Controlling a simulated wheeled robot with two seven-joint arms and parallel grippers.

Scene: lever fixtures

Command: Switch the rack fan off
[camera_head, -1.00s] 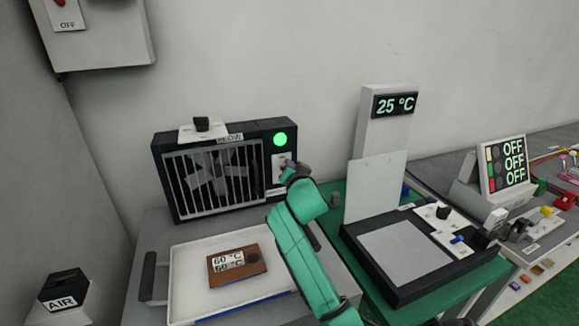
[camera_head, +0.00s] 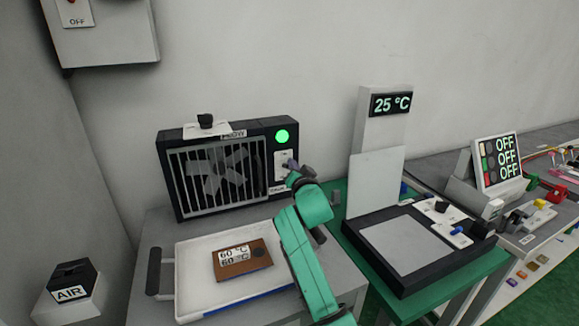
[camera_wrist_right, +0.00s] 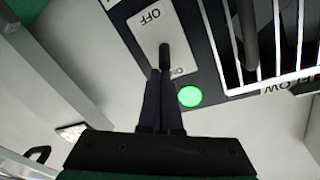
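The rack fan (camera_head: 218,176) is a dark box with a white grille at the back left. A green light (camera_head: 283,136) glows at its upper right corner. Below the light is a pale switch plate (camera_head: 281,158). In the right wrist view this plate (camera_wrist_right: 148,18) reads OFF at the end away from the light (camera_wrist_right: 190,96); its dark lever (camera_wrist_right: 164,58) points towards the light end. My right gripper (camera_wrist_right: 161,74) has its fingers together at the lever's tip. The head view shows it (camera_head: 291,166) in front of the plate. My left gripper is not in view.
A white tray (camera_head: 188,268) with a brown 60 °C block (camera_head: 240,260) lies below the fan. A 25 °C station (camera_head: 384,130) stands to the right, with an OFF display panel (camera_head: 500,160) beyond. An AIR box (camera_head: 70,280) is at the lower left.

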